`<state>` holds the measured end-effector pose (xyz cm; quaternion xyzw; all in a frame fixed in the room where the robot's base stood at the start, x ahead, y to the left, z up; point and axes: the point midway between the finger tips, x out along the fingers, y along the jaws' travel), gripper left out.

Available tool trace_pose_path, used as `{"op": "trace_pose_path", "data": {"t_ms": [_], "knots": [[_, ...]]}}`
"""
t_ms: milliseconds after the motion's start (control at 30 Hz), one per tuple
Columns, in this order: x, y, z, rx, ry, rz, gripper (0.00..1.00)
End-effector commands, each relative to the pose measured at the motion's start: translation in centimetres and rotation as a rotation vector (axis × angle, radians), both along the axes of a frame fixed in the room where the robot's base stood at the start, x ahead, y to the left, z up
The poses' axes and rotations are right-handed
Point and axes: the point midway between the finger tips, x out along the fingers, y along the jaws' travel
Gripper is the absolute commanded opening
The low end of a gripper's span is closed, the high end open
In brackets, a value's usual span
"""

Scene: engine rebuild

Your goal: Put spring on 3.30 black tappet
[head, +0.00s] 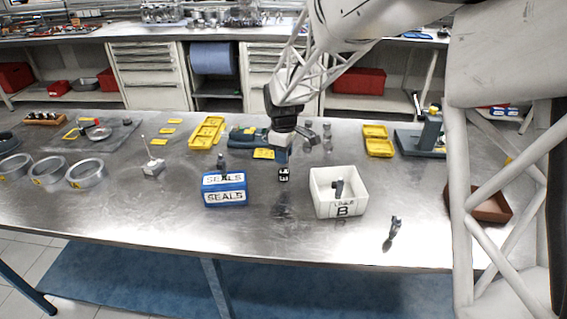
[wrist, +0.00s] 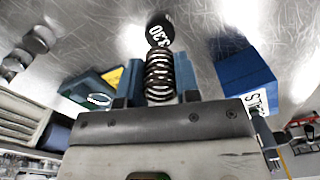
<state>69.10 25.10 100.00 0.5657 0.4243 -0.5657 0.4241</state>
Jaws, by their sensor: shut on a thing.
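My gripper (head: 281,153) points down over the middle of the bench. It is shut on a dark coil spring (wrist: 158,78), held between its two blue fingers in the wrist view. The black tappet (wrist: 159,30), a small round piece with white "3.30" lettering, is just past the spring's far end in the wrist view. In the head view the tappet (head: 283,175) stands on the bench right below the fingers. The spring is not clearly visible in the head view. I cannot tell whether the spring touches the tappet.
A blue SEALS box (head: 225,190) stands to the left, and a white box marked B (head: 325,203) to the right. Yellow trays (head: 207,132) and a blue-green tool (head: 246,137) lie behind. A dark tool (head: 393,232) lies front right. The front middle of the bench is clear.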

Motion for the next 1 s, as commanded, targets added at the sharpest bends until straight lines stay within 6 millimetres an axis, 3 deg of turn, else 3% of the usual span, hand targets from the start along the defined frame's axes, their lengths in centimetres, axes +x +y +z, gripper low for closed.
{"op": "trace_pose_path", "data": {"t_ms": [467,967,1000], "knots": [[0.0,0.0,-3.3,0.0,0.0,0.0,0.07],[0.0,0.0,-3.8,0.0,0.0,0.0,0.07],[0.0,0.0,-3.8,0.0,0.0,0.0,0.36]]}}
